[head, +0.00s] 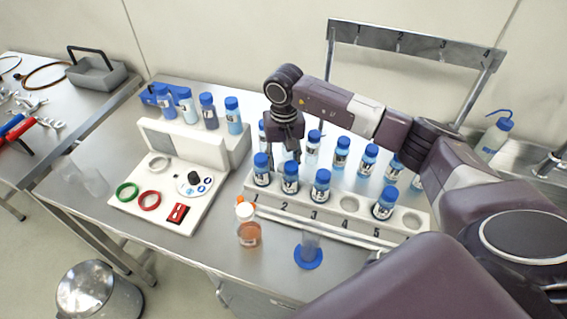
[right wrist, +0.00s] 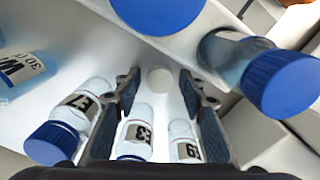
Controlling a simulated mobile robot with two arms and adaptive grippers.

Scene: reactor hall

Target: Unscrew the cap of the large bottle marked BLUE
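Several bottles with blue caps stand on the white stepped stand at the back left, among them one at its right end (head: 233,120). More blue-capped bottles stand in the numbered white rack, such as the one at its left end (head: 261,172). I cannot read BLUE on any label, so I cannot tell which bottle is the marked one. My right gripper (head: 287,155) points down over the back left of the rack. In the right wrist view its fingers (right wrist: 160,82) are apart, with small numbered bottles (right wrist: 135,133) showing between and beside them. My left gripper is not in view.
An orange-brown bottle (head: 249,233) and a clear cylinder on a blue base (head: 308,257) stand in front of the rack (head: 340,226). A white panel (head: 150,190) with coloured rings lies left. A metal bin (head: 95,292) stands on the floor. A wash bottle (head: 494,138) is at right.

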